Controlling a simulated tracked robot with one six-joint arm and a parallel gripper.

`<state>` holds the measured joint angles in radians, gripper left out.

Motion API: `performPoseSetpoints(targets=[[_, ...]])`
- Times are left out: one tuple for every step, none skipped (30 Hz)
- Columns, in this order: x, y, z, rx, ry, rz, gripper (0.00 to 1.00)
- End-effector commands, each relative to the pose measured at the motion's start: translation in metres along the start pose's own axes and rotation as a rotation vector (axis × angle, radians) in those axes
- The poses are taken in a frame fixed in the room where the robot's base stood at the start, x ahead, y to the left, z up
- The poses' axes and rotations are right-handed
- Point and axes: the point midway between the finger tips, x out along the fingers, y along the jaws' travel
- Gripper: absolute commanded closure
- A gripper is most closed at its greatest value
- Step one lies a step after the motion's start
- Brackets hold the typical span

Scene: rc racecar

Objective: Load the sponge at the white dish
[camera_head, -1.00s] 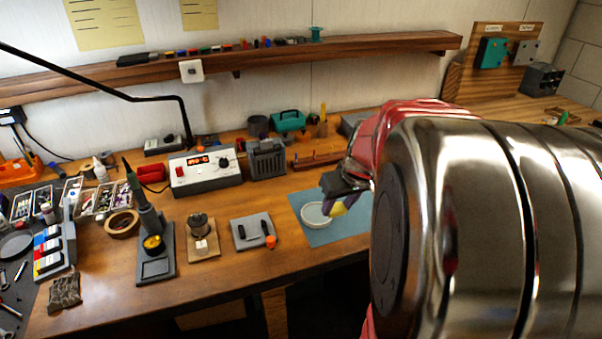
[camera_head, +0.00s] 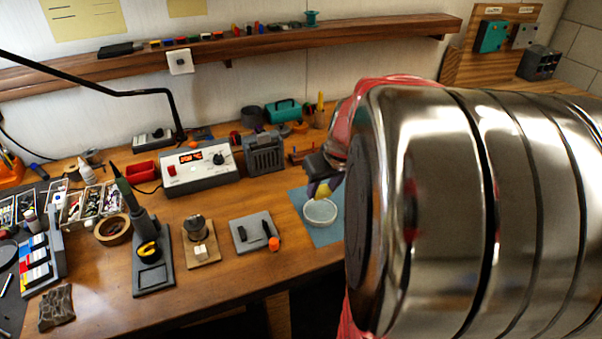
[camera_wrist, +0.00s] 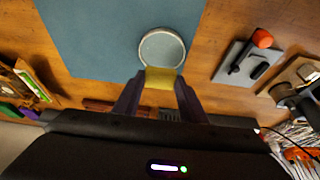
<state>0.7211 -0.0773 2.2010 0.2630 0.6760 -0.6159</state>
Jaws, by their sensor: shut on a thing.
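The white dish (camera_head: 320,212) is a round shallow dish on a blue mat (camera_head: 327,235). In the wrist view the dish (camera_wrist: 162,50) lies just beyond my fingertips. My gripper (camera_wrist: 160,82) is shut on a yellow sponge (camera_wrist: 160,78), which sits between the two fingers. The sponge overlaps the dish's near rim in the wrist view; I cannot tell if they touch. In the head view my gripper (camera_head: 321,187) is just above and behind the dish, with a bit of the yellow sponge (camera_head: 322,191) showing. My arm hides the mat's right side.
A grey pad with a black tool and orange cap (camera_head: 255,232) lies left of the mat. A soldering station (camera_head: 198,165) and a soldering iron stand (camera_head: 152,265) stand further left. A teal case (camera_head: 283,111) is behind. Bare wood lies in front of the grey pad.

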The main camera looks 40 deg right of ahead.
Motion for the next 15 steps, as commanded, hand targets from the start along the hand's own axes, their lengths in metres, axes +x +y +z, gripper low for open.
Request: performPoseSetpoints(targets=[[0.002,0.0,0.001,0.001,-0.001,0.0,0.8],[0.003,0.0,0.002,0.002,-0.002,-0.001,0.8],[0.005,0.001,0.003,0.002,-0.002,-0.001,0.8],[0.007,0.001,0.003,0.002,-0.002,-0.001,0.8],[0.009,0.001,0.004,0.003,-0.002,-0.001,0.8],[0.012,0.001,0.005,0.002,-0.003,-0.001,0.8],[0.014,0.001,0.006,0.002,-0.003,-0.001,0.8],[0.016,0.001,0.007,0.002,-0.003,-0.001,0.8],[0.019,0.001,0.008,0.002,-0.002,0.0,0.8],[0.021,0.001,0.009,0.002,-0.002,0.0,0.8],[0.023,0.001,0.01,0.002,-0.002,0.0,0.8],[0.026,0.001,0.012,0.003,-0.003,0.0,0.8],[0.029,0.001,0.013,0.003,-0.003,0.0,0.8],[0.032,0.001,0.014,0.004,-0.002,0.0,0.8],[0.035,0.001,0.015,0.003,-0.003,-0.001,0.8]])
